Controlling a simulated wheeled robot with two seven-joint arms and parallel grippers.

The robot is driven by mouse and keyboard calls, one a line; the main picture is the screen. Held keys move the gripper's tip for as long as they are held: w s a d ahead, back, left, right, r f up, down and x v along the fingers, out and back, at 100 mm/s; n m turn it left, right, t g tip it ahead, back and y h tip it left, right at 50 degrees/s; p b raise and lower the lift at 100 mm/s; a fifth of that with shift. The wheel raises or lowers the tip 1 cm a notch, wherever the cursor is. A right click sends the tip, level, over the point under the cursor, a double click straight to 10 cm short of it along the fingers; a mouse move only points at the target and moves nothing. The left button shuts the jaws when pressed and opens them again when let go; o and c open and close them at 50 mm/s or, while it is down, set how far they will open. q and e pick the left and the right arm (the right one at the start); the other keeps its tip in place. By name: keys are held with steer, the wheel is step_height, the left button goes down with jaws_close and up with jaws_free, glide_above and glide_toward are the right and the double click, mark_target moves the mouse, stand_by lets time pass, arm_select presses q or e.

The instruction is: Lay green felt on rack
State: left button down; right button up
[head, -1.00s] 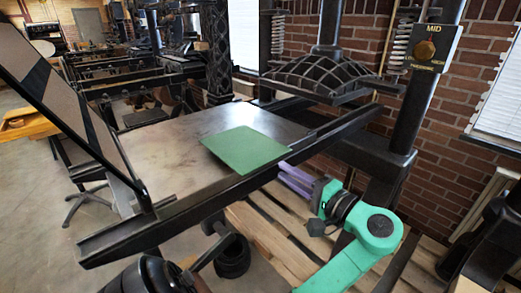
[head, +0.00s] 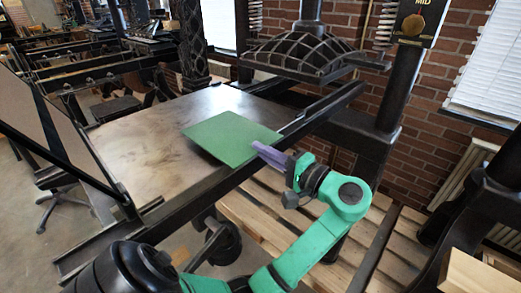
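I cannot make out a rack for certain. My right gripper is not in view.
The press head (head: 305,58) hangs above the back of the bed. A dark rail (head: 200,192) runs along the bed's front. A black post (head: 405,80) stands to the right. A wooden pallet (head: 262,215) lies below. A light wooden block (head: 475,272) is at lower right.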

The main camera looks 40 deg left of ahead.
arm_select(q)
step_height(320, 180, up, 4)
steer(key=p, duration=0.3)
steer(key=shift+f, duration=0.45)
steer(key=d+r+p, duration=0.2)
steer(key=d+r, duration=0.1)
steer(key=d, duration=0.4)
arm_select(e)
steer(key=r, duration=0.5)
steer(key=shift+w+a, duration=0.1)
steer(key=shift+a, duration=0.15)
arm_select(q)
steer(key=shift+d+f, duration=0.1)
steer(key=shift+f, duration=0.05)
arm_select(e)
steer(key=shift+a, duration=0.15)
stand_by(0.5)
